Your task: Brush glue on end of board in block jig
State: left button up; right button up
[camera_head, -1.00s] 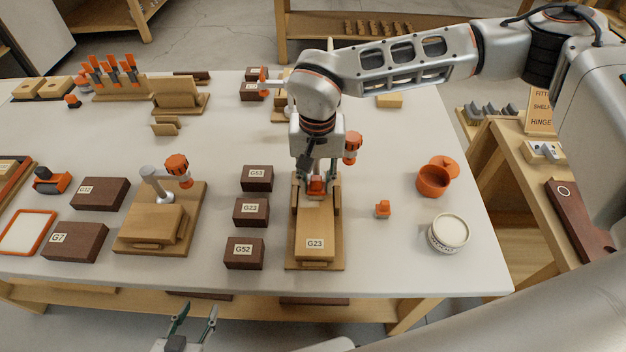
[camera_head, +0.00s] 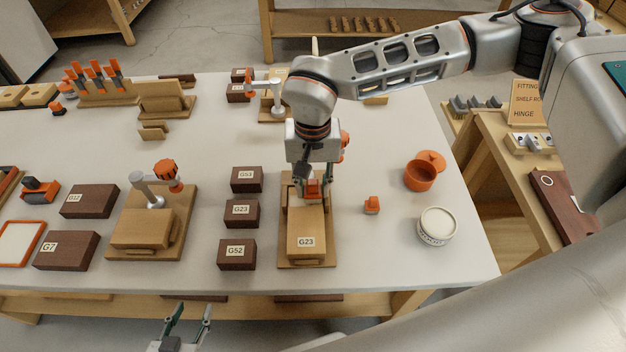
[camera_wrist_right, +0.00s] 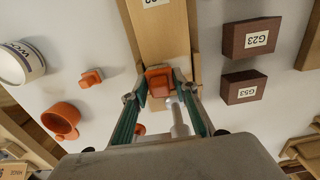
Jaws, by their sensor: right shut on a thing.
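The block jig (camera_head: 285,255) stands on the white bench and holds a light wooden board labelled G23 (camera_head: 307,225). My right gripper (camera_head: 312,188) points down at the board's far end. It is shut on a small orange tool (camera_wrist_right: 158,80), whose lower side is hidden. In the right wrist view the tool sits at the end of the board (camera_wrist_right: 163,35); I cannot tell whether it touches the wood. No glue shows clearly on that end. My left gripper (camera_head: 188,322) is open and empty, low in front of the bench edge.
An orange pot (camera_head: 419,177), a white tub (camera_head: 437,228) and a small orange block (camera_head: 371,205) stand right of the jig. Dark labelled blocks (camera_head: 241,213) line its left side. A second jig (camera_head: 180,240) with an orange-knobbed clamp stands further left.

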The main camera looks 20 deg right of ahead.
jog(key=shift+s, duration=0.15)
jog(key=shift+w+a, duration=0.25)
jog(key=shift+a, duration=0.65)
jog(key=shift+a, duration=0.1)
jog(key=shift+w+a+b, duration=0.25)
jog(key=shift+a+b, duration=0.1)
jog(key=shift+a, duration=0.3)
jog(key=shift+d, duration=0.1)
jog(key=shift+s+d+f+p, duration=0.1)
jog(key=shift+s+d+p, duration=0.2)
jog(key=shift+d, duration=0.55)
jog(key=shift+s+d+p, duration=0.2)
jog(key=shift+s+d, duration=0.1)
jog(key=shift+d, duration=0.5)
